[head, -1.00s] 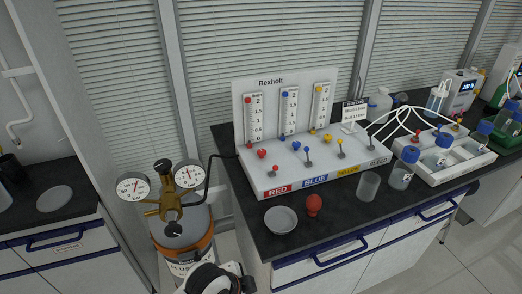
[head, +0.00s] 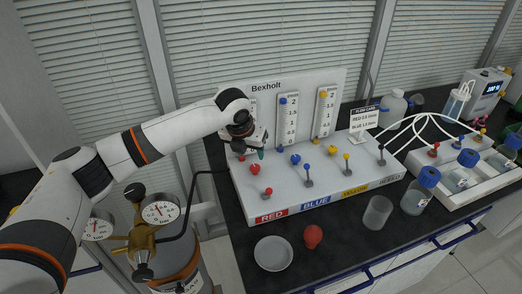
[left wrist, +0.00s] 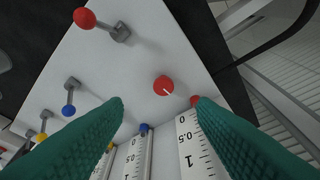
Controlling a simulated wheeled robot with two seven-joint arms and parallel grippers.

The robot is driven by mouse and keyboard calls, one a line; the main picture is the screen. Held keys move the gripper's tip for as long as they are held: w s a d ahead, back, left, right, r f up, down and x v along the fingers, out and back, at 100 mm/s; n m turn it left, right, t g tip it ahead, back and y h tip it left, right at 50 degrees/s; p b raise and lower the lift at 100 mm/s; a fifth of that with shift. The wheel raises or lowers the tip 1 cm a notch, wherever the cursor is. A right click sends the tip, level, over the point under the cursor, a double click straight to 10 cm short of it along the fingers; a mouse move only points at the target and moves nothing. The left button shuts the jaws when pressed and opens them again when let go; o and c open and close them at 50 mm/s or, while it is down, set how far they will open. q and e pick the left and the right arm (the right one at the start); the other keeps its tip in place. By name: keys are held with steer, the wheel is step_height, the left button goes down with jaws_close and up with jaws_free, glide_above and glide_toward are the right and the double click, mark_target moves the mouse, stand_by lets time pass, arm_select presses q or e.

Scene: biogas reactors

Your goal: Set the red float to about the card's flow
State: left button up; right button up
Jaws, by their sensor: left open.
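My left gripper (head: 254,154) is open and empty, above the back left of the white Bexholt panel base (head: 330,188). It hides most of the red scale in the head view. In the left wrist view, the red knob (left wrist: 163,86) with a white pointer line shows between and beyond the teal fingertips; it also shows in the head view (head: 255,169). A small red ball (left wrist: 196,101) sits by the 0 end of the red scale (left wrist: 192,140), partly behind a fingertip. The flow card (head: 363,118) stands right of the scales; its digits are hard to read. My right gripper is out of view.
A red-tipped lever (head: 268,191) stands in front of the red knob; a blue knob (head: 295,159) is to its right. A dish (head: 273,253), red bulb (head: 313,237) and clear beaker (head: 377,212) stand along the front. Gauges (head: 160,212) are below my arm.

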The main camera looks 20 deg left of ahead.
mark_target(255, 167)
arm_select(q)
steer(key=p+x, duration=0.1)
steer(key=x, duration=0.6)
steer(key=shift+w+a+p, duration=0.2)
steer(key=shift+a+p, duration=0.05)
steer(key=shift+p, duration=0.15)
steer(key=x, duration=0.2)
steer(key=shift+w+f, duration=0.2)
steer(key=shift+f, duration=0.25)
steer(key=shift+w+f, duration=0.1)
steer(key=shift+f, duration=0.05)
steer(key=shift+c, duration=0.9)
steer(key=c, duration=0.8)
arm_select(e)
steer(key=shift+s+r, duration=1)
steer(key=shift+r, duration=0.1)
